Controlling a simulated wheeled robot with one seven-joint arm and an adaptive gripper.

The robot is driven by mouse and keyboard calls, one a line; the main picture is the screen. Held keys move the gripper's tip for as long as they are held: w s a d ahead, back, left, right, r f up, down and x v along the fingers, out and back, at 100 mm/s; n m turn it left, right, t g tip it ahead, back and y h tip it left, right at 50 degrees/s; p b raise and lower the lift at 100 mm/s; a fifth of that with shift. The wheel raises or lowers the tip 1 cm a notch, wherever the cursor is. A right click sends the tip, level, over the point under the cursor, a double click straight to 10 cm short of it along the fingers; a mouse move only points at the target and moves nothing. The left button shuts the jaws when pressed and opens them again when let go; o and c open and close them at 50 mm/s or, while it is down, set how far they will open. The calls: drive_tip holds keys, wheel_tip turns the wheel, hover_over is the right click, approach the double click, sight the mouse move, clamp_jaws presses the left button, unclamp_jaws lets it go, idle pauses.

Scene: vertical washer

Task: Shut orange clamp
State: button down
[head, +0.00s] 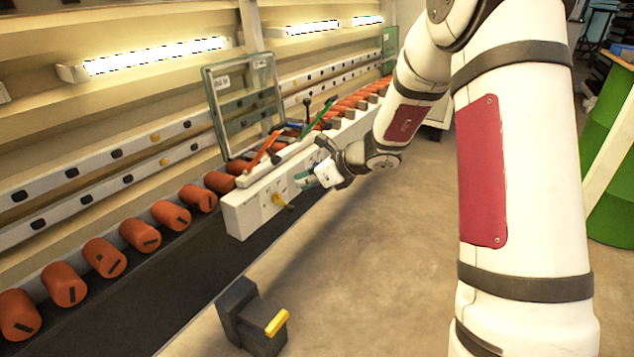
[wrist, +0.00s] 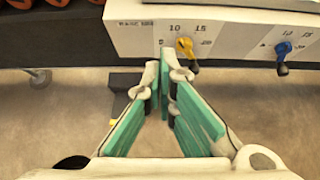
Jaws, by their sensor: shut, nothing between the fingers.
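The orange clamp (head: 262,151) is a slanted orange lever on top of the white control box (head: 247,213) in the head view. It rises toward the upper right. The wrist view does not show it. My gripper (head: 302,181) is in front of the box's face, below and to the right of the orange clamp, and apart from it.
The box carries a yellow knob (head: 281,201) and a blue knob (wrist: 283,50). A green lever (head: 319,117) stands behind the orange one. A glass-framed panel (head: 240,100) rises behind. Orange rollers (head: 140,234) line the left. A dark pedestal (head: 250,315) stands on otherwise clear floor.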

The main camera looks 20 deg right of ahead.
drive_tip(key=shift+w+a+r, duration=0.5)
drive_tip(key=shift+w+a, duration=0.1)
drive_tip(key=shift+w, duration=0.25)
drive_tip(key=shift+w+a+r, duration=0.45)
drive_tip(key=shift+w+a, duration=0.15)
drive_tip(key=shift+w, duration=0.25)
drive_tip(key=shift+r+p, duration=0.2)
drive_tip(key=shift+p, duration=0.3)
drive_tip(key=shift+a+r+p, duration=0.1)
drive_tip(key=shift+r+p, duration=0.1)
drive_tip(key=shift+p, duration=0.6)
